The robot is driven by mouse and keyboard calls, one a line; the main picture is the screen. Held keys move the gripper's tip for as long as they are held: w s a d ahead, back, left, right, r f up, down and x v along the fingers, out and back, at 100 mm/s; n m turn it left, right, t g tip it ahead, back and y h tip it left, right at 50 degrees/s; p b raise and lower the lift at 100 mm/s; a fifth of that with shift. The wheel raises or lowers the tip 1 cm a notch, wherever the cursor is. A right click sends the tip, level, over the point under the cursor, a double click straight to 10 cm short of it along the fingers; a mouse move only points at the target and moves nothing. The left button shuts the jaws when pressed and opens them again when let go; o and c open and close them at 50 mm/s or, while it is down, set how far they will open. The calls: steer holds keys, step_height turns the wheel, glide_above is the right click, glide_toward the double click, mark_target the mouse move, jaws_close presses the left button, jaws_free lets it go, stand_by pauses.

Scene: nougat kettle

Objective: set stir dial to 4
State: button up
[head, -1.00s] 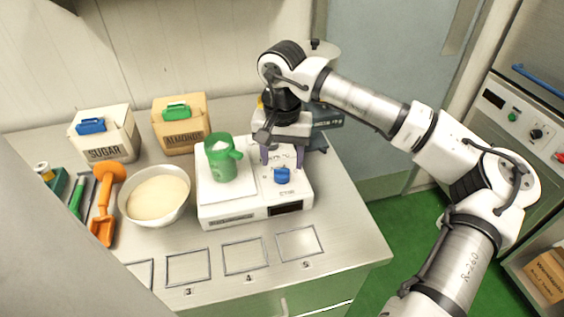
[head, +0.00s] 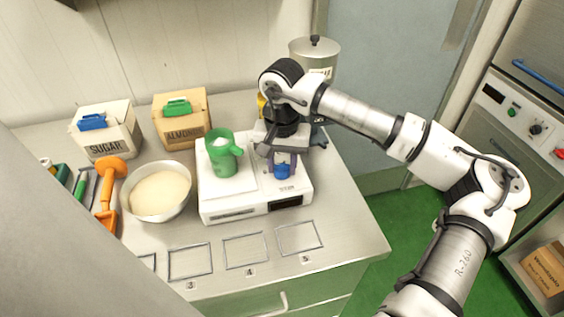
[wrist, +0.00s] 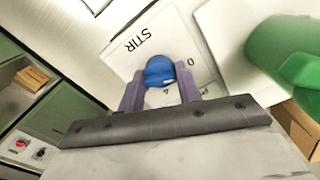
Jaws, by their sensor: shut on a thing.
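The blue stir dial (head: 282,171) sits on the right part of the white machine (head: 222,210) on the counter. A pale mark shows on the dial's lower right edge. My gripper (wrist: 160,90) has its two purple fingers on either side of the dial and is shut on it. In the head view my gripper (head: 284,162) comes down on the dial from above. Part of the scale is hidden by the fingers.
A green jug (head: 222,158) stands on the machine's left plate, close to my gripper. A bowl of pale contents (head: 157,192) is to the left. Almonds (head: 181,122) and sugar (head: 108,135) boxes stand behind. A metal pot (head: 315,60) is behind my arm. The front counter is clear.

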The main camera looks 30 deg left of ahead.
steer(key=shift+f+m+b, duration=0.1)
steer(key=shift+m+b, duration=0.2)
steer(key=shift+b, duration=0.1)
steer(key=m+b, duration=0.2)
steer(key=b, duration=0.1)
steer(key=shift+f, duration=0.2)
steer(key=m+b, duration=0.5)
steer(key=shift+r+m, duration=0.1)
steer(key=shift+m, duration=0.3)
steer(key=m+b, duration=0.2)
steer(key=m, duration=0.2)
steer(key=shift+r+m+b, duration=0.1)
steer(key=shift+m+b, duration=0.2)
steer(key=shift+b, duration=0.05)
steer(key=m+b, duration=0.1)
steer(key=m, duration=0.3)
steer(key=shift+r+m+b, duration=0.1)
steer(key=shift+m+b, duration=0.2)
steer(key=shift+b, duration=0.05)
steer(key=o, duration=1)
